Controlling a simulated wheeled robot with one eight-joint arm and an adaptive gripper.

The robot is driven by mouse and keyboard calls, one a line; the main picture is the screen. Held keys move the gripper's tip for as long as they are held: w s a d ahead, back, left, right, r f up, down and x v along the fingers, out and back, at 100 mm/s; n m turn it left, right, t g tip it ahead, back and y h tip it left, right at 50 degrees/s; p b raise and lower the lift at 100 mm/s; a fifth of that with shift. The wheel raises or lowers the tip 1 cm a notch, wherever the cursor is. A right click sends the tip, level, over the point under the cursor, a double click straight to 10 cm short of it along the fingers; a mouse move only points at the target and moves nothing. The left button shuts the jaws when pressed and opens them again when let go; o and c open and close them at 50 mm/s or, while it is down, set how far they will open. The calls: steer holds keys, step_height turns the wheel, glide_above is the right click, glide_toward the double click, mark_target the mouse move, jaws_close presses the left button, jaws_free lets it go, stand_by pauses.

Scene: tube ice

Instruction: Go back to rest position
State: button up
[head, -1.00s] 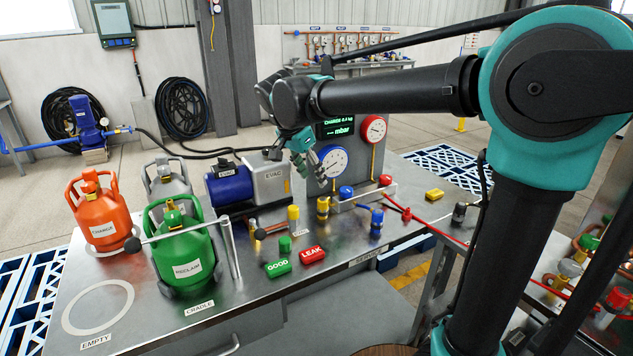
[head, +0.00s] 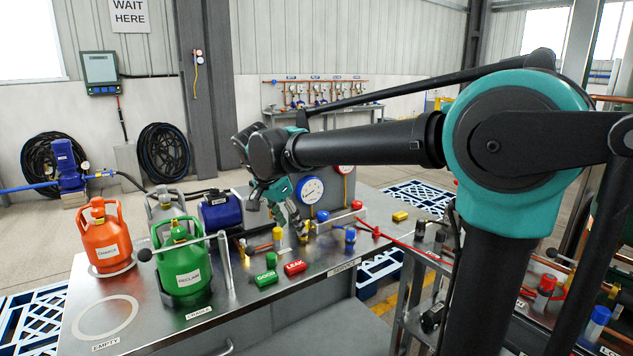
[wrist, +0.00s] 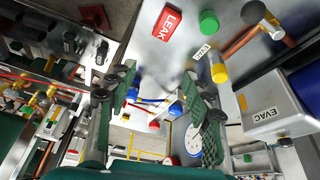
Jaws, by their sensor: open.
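My gripper (head: 297,224) is open and empty. It hangs from my bent arm above the far right part of the metal bench (head: 255,312), in front of the gauge panel with its white dial (head: 310,190). In the wrist view my gripper's two fingers (wrist: 155,92) stand apart with nothing between them. The green GOOD block (head: 265,279) and red LEAK block (head: 295,267) lie on the bench, below and left of my gripper. Both blocks are clear of my fingers.
An orange cylinder (head: 105,240), a green RECLAIM cylinder (head: 182,275) and a grey cylinder (head: 165,206) stand at left. A blue pump (head: 220,212) is behind. Blue-capped and yellow-capped fittings stand near my gripper. An empty white ring (head: 105,318) marks the front left.

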steer(key=s+d+f+n+y, duration=0.1)
steer(key=s+d+f+n, duration=0.25)
steer(key=d+f, duration=0.6)
steer(key=s+d+f+n+y, duration=0.15)
steer(key=s+d+f, duration=0.25)
steer(key=d+f, duration=0.55)
steer(key=s+d+f+n+t, duration=0.1)
steer(key=s+d+f+n, duration=0.2)
steer(key=s+d, duration=0.4)
steer(key=shift+s+d+f, duration=0.15)
steer(key=shift+s+f, duration=0.35)
steer(key=shift+f, duration=0.25)
steer(key=shift+y, duration=0.25)
